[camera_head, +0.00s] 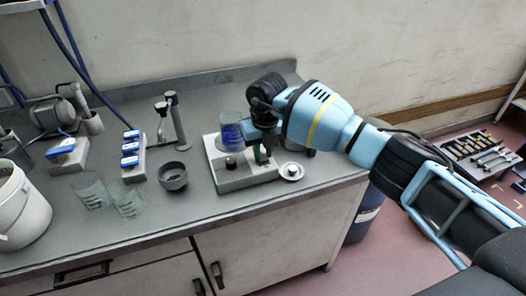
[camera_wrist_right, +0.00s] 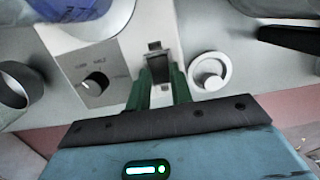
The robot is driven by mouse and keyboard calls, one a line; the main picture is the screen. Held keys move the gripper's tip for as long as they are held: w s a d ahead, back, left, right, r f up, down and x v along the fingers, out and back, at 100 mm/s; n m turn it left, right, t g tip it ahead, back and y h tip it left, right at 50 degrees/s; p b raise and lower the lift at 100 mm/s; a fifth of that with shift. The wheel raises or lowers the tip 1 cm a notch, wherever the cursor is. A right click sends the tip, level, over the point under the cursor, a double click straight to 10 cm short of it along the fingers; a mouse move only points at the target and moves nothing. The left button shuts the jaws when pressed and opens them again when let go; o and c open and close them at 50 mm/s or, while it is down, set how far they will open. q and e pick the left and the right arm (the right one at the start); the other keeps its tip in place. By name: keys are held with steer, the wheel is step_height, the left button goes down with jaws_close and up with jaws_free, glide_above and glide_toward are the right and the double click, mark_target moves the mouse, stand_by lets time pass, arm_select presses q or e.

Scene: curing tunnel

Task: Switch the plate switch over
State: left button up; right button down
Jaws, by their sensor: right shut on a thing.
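The plate unit (camera_head: 243,183) is a pale box on the bench, with a beaker of blue liquid (camera_head: 231,133) on it. In the right wrist view its front panel (camera_wrist_right: 118,62) carries a dark round knob (camera_wrist_right: 95,84) with small labels. The plate switch (camera_wrist_right: 157,66) is a small dark and grey part to the right of that knob. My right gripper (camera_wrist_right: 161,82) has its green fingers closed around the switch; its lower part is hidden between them. In the head view my right gripper (camera_head: 262,154) is at the unit's front right. My left gripper is not in view.
A small white round dish (camera_head: 292,172) sits close right of the unit. A dark bowl (camera_head: 173,176), blue-topped blocks (camera_head: 130,162), glass beakers (camera_head: 127,203) and a white bucket (camera_head: 22,208) stand to the left. The bench front edge is clear.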

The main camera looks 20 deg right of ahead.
mark_target(264, 160)
steer(key=c, duration=1.2)
jaws_free()
steer(key=shift+c, duration=0.2)
step_height(264, 160, up, 8)
steer(key=s, duration=0.1)
steer(key=shift+f, duration=0.15)
